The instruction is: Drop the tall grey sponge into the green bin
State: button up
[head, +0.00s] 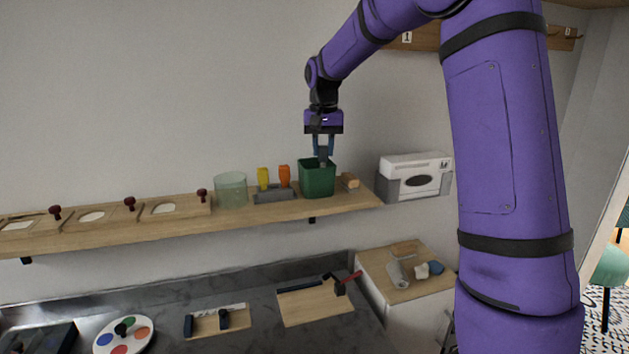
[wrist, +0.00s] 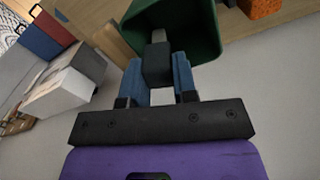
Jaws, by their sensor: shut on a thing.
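The green bin (head: 317,180) stands on the wooden wall shelf, open at the top. My gripper (head: 323,150) points down just above the bin. It is shut on the tall grey sponge (head: 323,160), a dark grey block whose lower end overlaps the bin's mouth in the head view. In the wrist view my gripper's blue fingers (wrist: 170,78) hold the sponge (wrist: 157,62) from both sides, and the green bin (wrist: 205,28) opens around its far end. I cannot see how deep the sponge's lower end reaches inside the bin.
Left of the bin on the shelf (head: 120,226) are an orange block (head: 284,175), a yellow block (head: 263,178) and a pale green glass jar (head: 231,190). A small tan block (head: 350,181) lies right of it. A white box (head: 415,175) is on the wall further right.

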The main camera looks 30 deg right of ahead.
jog(key=shift+f, duration=0.15)
jog(key=o, duration=1)
jog(key=shift+c, duration=0.2)
notch_tip(320, 180, up, 10)
jog(key=shift+r, duration=0.4)
